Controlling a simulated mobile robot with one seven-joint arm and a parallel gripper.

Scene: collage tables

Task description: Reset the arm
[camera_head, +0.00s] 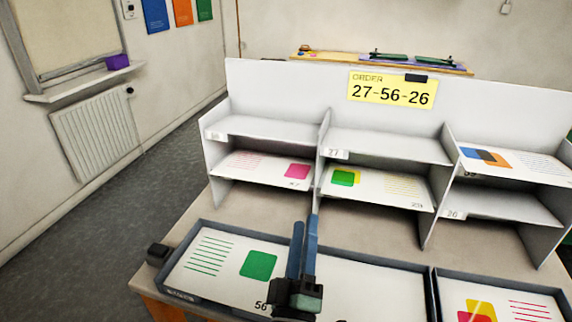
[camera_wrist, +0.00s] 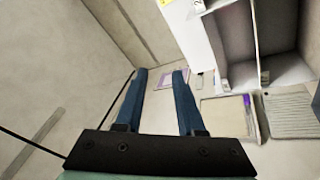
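My gripper (camera_head: 306,222) is in front of the shelf unit, over the row of trays. It points upward in the head view, away from the camera. In the wrist view its two blue fingers (camera_wrist: 160,76) stand apart with nothing between them. It is empty. It hides part of the left and middle trays and the right end of the left sheet.
A grey shelf unit (camera_head: 270,126) holds printed sheets, under a yellow sign (camera_head: 392,90) reading 27-56-26. The left tray (camera_head: 172,258) holds a sheet with a green square (camera_head: 259,265). A black block (camera_head: 158,254) sits beside it. Floor is clear at left.

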